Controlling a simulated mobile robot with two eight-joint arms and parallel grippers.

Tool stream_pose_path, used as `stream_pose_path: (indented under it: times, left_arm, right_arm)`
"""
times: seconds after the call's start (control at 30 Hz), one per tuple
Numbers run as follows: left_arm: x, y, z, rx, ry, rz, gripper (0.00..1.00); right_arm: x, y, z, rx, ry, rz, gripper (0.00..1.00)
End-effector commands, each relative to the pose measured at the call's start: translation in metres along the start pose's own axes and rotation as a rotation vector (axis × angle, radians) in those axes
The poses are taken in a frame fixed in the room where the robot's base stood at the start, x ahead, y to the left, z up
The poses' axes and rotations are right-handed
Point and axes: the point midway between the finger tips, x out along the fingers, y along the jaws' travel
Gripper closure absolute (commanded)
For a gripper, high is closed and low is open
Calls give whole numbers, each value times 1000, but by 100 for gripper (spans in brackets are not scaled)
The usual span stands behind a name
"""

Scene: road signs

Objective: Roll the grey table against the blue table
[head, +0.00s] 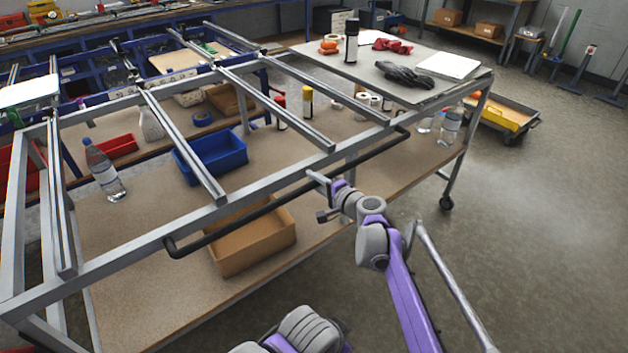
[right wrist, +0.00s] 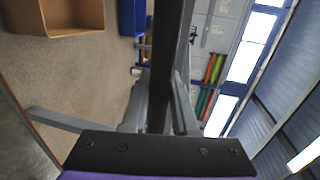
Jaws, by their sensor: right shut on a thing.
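The grey table (head: 330,148) is a steel frame on castors, with open cross rails, a lower shelf and a dark push handle (head: 270,207) along its near side. My right gripper (head: 322,197) is shut on this handle near its middle. In the right wrist view the dark handle bar (right wrist: 172,60) runs between the fingers (right wrist: 158,115). The blue table (head: 265,85) stands behind the grey table, its blue frame partly hidden by the rails. I cannot tell whether the two tables touch. My left gripper is not in view.
The grey table carries a bottle (head: 103,170), a blue bin (head: 211,157), a cardboard box (head: 252,240), and dark gloves (head: 405,75) on its solid top at right. A low cart (head: 500,117) with a yellow bin stands beyond its right end.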

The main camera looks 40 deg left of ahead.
Motion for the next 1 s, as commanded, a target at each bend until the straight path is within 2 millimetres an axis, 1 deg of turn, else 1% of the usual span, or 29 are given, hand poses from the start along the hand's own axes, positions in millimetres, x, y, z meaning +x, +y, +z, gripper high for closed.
stream_pose_path:
  times: [0.03, 0.1, 0.13, 0.2, 0.27, 0.57, 0.67, 0.77, 1.0]
  left_arm:
    - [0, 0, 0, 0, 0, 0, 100]
    - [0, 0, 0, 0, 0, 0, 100]
    - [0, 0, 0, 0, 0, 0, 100]
    - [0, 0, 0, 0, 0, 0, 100]
    - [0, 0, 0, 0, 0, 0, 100]
    - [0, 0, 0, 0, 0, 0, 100]
    - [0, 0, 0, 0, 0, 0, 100]
    - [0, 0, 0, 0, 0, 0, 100]
    - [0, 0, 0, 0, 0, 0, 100]
  right_arm:
    - [1, -4, 4, 4, -8, -4, 100]
    - [1, -4, 4, 4, -8, -4, 100]
    - [1, -4, 4, 4, -8, -5, 67]
    - [1, -4, 4, 3, -7, -4, 55]
    - [1, -3, 3, 3, -6, -3, 44]
    - [0, -1, 1, 1, -2, -1, 44]
    - [-6, -2, 0, 1, -1, -1, 44]
    - [-20, -2, 0, 2, 0, -1, 44]
    - [-69, -1, 0, 1, 0, 0, 44]
